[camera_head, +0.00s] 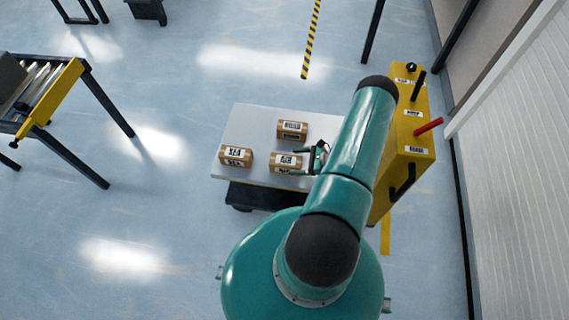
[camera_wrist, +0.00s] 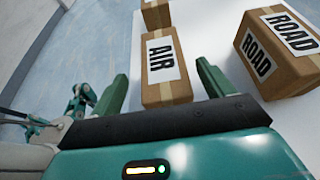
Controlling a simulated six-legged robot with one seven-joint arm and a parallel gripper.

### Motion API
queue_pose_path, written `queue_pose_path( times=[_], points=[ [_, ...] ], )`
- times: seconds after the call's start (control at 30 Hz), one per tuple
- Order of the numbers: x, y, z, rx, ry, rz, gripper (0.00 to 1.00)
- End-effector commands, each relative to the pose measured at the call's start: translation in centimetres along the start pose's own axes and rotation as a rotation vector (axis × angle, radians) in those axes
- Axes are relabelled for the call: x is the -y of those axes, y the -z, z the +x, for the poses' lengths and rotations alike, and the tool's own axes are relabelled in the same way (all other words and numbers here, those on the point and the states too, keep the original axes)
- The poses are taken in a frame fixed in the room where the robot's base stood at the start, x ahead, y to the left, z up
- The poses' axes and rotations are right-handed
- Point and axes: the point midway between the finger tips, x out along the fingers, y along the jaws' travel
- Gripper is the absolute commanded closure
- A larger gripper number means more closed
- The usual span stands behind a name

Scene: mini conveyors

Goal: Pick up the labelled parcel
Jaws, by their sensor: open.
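Three brown box parcels with white labels rest on a white-topped cart (camera_head: 262,115). The AIR parcel (camera_head: 285,161) is the one nearest my gripper (camera_head: 303,160). In the wrist view the AIR parcel (camera_wrist: 167,92) lies between and ahead of my open fingers (camera_wrist: 162,72), with a gap showing on the left. The right finger is close to it; contact cannot be told. The ROAD parcel (camera_wrist: 272,52) is to the right in that view, and is the back one (camera_head: 292,130) in the head view. The left parcel (camera_head: 236,156) appears labelled SEA; part of it shows beyond AIR (camera_wrist: 154,14).
A roller conveyor (camera_head: 45,95) with a yellow rail stands at the left. The floor between conveyor and cart is clear. A pale wall (camera_head: 515,190) runs along the right.

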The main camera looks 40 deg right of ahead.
Motion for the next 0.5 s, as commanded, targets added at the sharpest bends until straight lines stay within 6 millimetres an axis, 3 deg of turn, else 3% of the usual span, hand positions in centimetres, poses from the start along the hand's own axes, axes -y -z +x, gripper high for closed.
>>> queue_pose_path(
  times=[0.2,0.43,0.5],
  points=[
    [0.4,-0.1,3.5,0.002,-0.005,-0.002,0.2],
    [0.5,-0.2,4.0,0.001,-0.005,-0.002,0.2],
    [0.5,-0.2,4.1,0.001,-0.005,-0.002,0.3]
  ],
)
